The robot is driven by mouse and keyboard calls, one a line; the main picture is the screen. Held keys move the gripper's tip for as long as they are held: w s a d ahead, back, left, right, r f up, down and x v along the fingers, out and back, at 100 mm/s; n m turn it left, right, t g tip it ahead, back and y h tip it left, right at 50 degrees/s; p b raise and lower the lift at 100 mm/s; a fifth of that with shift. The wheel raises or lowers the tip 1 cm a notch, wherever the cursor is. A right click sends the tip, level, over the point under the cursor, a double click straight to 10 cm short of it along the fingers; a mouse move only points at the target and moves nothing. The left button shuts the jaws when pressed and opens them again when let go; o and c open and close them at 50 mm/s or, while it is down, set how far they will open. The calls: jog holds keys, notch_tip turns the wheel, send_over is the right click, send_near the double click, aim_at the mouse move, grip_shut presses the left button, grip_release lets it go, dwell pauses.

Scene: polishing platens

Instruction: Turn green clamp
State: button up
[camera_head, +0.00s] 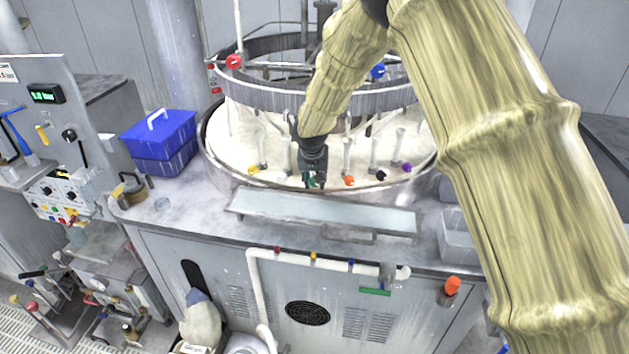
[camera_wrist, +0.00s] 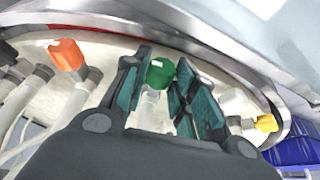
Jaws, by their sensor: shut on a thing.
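The green clamp (camera_wrist: 160,74) is a small green knob on a pale upright stem. In the wrist view it sits between the two teal-padded fingers of my gripper (camera_wrist: 163,84), which is shut on it. In the head view my gripper (camera_head: 313,181) reaches down to the front rim of the round white platen (camera_head: 225,140). Only a little of the green clamp (camera_head: 311,183) shows there, the rest hidden by the fingers.
Beside it on the rim are an orange clamp (camera_head: 349,181), a black clamp (camera_head: 381,176), a purple clamp (camera_head: 407,167) and a yellow clamp (camera_head: 254,170). A long tray (camera_head: 320,210) lies in front. A blue box (camera_head: 160,140) stands left.

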dwell(0.3)
jog(key=o, duration=1)
jog(key=shift+s+r, duration=0.1)
jog(key=shift+o, duration=0.2)
jog(key=v, duration=1.2)
jog(key=shift+a, duration=0.2)
